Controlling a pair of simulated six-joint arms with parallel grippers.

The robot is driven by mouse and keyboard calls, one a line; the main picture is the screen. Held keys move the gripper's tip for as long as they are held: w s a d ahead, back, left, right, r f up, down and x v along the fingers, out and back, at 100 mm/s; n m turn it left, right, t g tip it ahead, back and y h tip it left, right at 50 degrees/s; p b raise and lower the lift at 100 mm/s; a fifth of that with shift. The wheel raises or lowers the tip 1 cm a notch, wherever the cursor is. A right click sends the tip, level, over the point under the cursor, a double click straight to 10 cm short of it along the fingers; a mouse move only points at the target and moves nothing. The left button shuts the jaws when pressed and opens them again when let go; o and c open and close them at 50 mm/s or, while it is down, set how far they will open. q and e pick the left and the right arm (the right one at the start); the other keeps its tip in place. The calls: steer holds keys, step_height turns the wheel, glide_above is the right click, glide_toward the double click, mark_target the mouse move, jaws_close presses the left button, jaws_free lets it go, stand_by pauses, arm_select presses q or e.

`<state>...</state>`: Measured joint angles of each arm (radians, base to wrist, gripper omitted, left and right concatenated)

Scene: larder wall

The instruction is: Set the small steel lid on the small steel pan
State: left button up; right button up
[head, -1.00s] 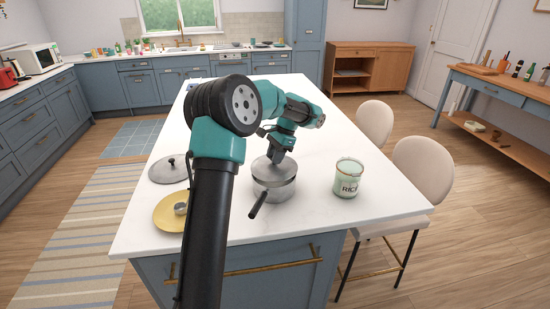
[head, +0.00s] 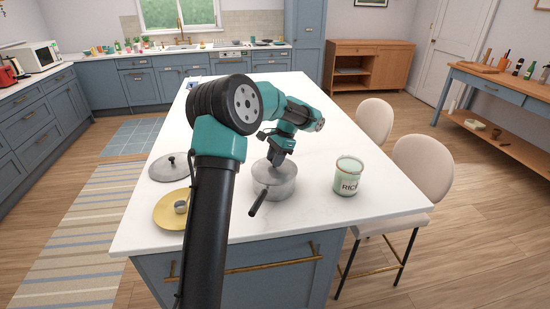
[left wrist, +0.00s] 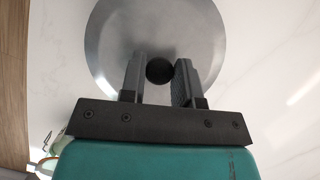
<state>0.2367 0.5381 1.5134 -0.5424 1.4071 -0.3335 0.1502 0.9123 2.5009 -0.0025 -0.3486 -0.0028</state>
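The small steel pan (head: 272,190) stands on the white island, its dark handle pointing toward the near left. My left gripper (head: 276,161) is directly above the pan, pointing down. In the left wrist view, the small steel lid (left wrist: 118,40) is a round grey disc under the fingers. My right gripper is not in view.
A larger grey lid (head: 160,174) with a dark knob lies left on the island. In front of it is a yellow plate (head: 166,220) with a small cup (head: 181,206).

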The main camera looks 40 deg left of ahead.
arm_select(q)
steer(key=o, duration=0.4)
steer(key=shift+o, duration=0.2)
steer(key=shift+r, duration=0.45)
steer(key=v, duration=1.2)
steer(key=shift+r, duration=0.15)
